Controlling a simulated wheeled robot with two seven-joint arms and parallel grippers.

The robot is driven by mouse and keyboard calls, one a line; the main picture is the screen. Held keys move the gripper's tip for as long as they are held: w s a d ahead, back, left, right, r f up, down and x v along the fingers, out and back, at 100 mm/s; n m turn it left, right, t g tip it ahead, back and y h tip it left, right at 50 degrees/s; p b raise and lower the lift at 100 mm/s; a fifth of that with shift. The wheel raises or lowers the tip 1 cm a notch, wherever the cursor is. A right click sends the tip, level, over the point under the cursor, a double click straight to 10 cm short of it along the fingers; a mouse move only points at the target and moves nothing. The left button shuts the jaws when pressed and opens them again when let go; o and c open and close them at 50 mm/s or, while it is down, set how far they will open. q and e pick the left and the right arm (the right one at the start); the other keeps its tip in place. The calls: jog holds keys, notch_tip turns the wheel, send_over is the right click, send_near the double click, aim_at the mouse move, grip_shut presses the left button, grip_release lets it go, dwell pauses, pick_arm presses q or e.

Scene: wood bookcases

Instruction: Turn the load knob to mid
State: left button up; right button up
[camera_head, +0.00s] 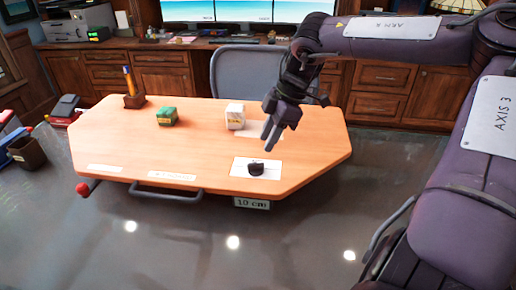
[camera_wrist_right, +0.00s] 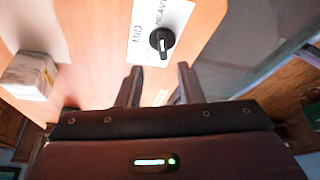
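The load knob (camera_head: 256,169) is a small black dial on a white label plate (camera_head: 240,171) near the front right of the orange tabletop. In the right wrist view the knob (camera_wrist_right: 162,41) shows a white pointer mark, and the plate (camera_wrist_right: 147,15) reads "MID" and "HEAVY". I cannot tell for sure which word the pointer faces. My right gripper (camera_head: 270,137) hangs above and just behind the knob, fingers pointing down, apart from it. Its two fingers (camera_wrist_right: 158,84) are spread with nothing between them. My left gripper is out of view.
A white box (camera_head: 235,117) stands behind the knob, with a green box (camera_head: 167,117) and a pencil holder (camera_head: 133,99) further left. A grey handle (camera_head: 168,194) and a "10 cm" sign (camera_head: 252,203) are at the table's front edge. A chair (camera_head: 245,75) stands behind.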

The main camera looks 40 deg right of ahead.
aim_at(256, 163)
jog(key=x, duration=0.7)
jog(key=shift+s+a, duration=0.1)
jog(key=shift+s, duration=0.05)
jog(key=shift+c, duration=0.4)
grip_shut()
